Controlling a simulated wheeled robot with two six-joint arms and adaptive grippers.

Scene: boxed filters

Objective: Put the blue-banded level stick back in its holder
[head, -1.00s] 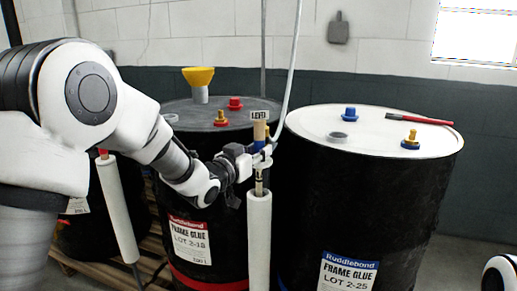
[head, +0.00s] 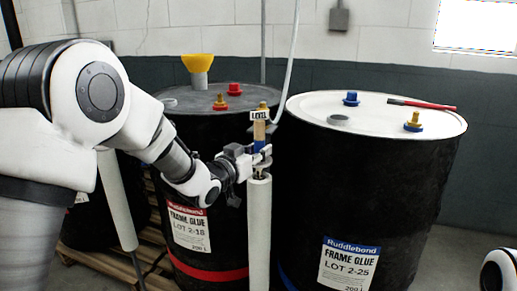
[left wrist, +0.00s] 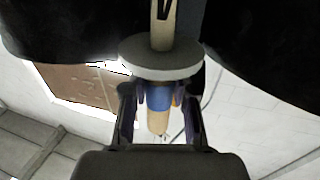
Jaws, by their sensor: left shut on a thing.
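In the left wrist view the blue band (left wrist: 159,97) sits between the fingers, beside a pale disc (left wrist: 160,60) on the stick. The holder, a white upright tube (head: 259,235), stands directly below the gripper in front of the drums. A short length of stick shows above its mouth. The stick's lower end is hidden, apparently inside the tube. My right gripper is not in view.
A black drum with red label (head: 190,230) stands behind left, carrying a yellow funnel (head: 198,68). Another white tube (head: 115,200) leans at left. A hose (head: 290,60) hangs behind.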

